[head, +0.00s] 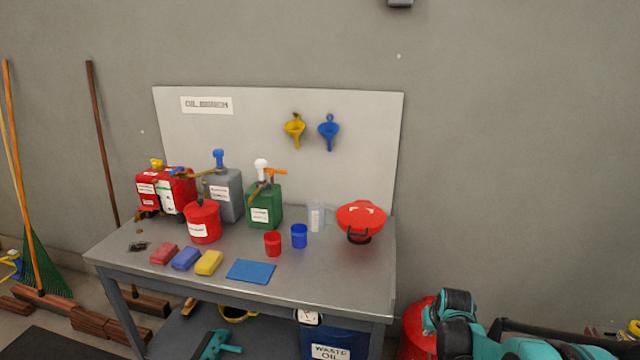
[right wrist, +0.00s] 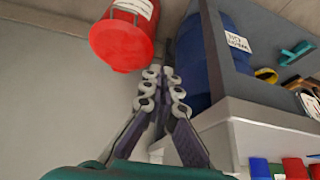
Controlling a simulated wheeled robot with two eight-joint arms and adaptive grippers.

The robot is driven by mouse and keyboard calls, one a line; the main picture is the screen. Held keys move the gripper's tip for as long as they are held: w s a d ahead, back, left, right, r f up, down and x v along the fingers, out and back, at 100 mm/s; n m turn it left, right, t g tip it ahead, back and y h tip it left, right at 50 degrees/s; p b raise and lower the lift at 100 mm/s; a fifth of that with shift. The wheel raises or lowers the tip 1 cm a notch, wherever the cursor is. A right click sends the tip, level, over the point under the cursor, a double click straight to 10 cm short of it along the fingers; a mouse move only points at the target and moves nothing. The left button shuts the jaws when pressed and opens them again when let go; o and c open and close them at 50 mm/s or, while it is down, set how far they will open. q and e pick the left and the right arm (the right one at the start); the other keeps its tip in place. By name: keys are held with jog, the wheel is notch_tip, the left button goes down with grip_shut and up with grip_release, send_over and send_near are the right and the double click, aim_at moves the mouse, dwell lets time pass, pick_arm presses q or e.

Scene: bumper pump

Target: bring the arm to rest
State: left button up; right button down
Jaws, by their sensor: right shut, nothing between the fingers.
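My right arm (head: 455,325), teal and black, is at the lower right of the head view, to the right of the bench. In the right wrist view my right gripper (right wrist: 166,76) is shut with nothing between its fingers. It is beside the end of the bench, apart from the red container (right wrist: 122,45) and the blue waste oil drum (right wrist: 194,65). In the head view I cannot make out its fingertips. My left gripper is in neither view.
A red container (head: 415,328) stands between bench and arm. The wall at right is bare.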

jog(key=s+a+r+n+t, duration=0.1)
jog(key=s+a+r, duration=0.5)
jog(key=s, duration=0.4)
jog(key=s+a+r, duration=0.5)
jog(key=s+r, duration=0.2)
jog(key=s, duration=0.3)
jog(key=s+a+f+t, duration=0.1)
jog(key=s+a, duration=0.1)
jog(key=s, duration=0.5)
jog(key=shift+s+n+y, duration=0.15)
jog(key=shift+n+y, duration=0.15)
jog(key=shift+y, duration=0.1)
jog(key=shift+a, duration=0.1)
